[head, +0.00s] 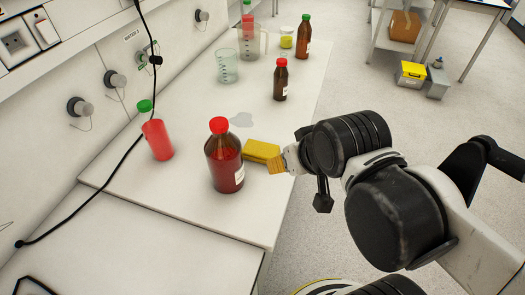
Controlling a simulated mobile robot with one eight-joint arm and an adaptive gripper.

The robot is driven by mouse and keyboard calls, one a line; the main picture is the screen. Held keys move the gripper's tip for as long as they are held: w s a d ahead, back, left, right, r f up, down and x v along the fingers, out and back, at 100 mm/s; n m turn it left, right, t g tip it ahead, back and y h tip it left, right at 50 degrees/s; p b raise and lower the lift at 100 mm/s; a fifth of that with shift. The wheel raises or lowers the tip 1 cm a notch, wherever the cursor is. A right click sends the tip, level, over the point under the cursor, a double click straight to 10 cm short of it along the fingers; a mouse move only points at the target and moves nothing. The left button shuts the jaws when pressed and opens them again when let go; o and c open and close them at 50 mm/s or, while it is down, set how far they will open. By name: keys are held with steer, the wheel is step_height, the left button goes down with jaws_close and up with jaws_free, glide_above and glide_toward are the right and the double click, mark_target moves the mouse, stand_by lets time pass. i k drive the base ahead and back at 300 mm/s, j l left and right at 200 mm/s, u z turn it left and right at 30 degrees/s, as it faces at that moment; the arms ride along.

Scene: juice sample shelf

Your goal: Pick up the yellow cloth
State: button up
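The yellow cloth (259,150) lies on the white bench top, just right of a large brown bottle with a red cap (225,165). It looks like a small folded block. My gripper (279,163) reaches in from the right, with its tip at the cloth's right end. A darker yellow ribbed piece shows at the tip; I cannot tell whether it is cloth or finger. The fingers are too small and hidden by the wrist to show whether they are open or shut on the cloth.
A red bottle with a green cap (158,140) stands at left, near the wall. A small brown bottle (281,80), beakers (227,67) and another brown bottle (304,37) stand farther back. A clear puddle (242,119) lies behind the large bottle. The bench front is clear.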

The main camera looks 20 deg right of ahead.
mark_target(254, 150)
steer(key=i+l, duration=0.1)
steer(key=l, duration=0.25)
steer(key=i+l, duration=0.15)
steer(key=l, duration=0.2)
steer(key=i+l+u, duration=0.1)
steer(key=l, duration=0.25)
steer(key=i+l, duration=0.1)
steer(key=l, duration=0.25)
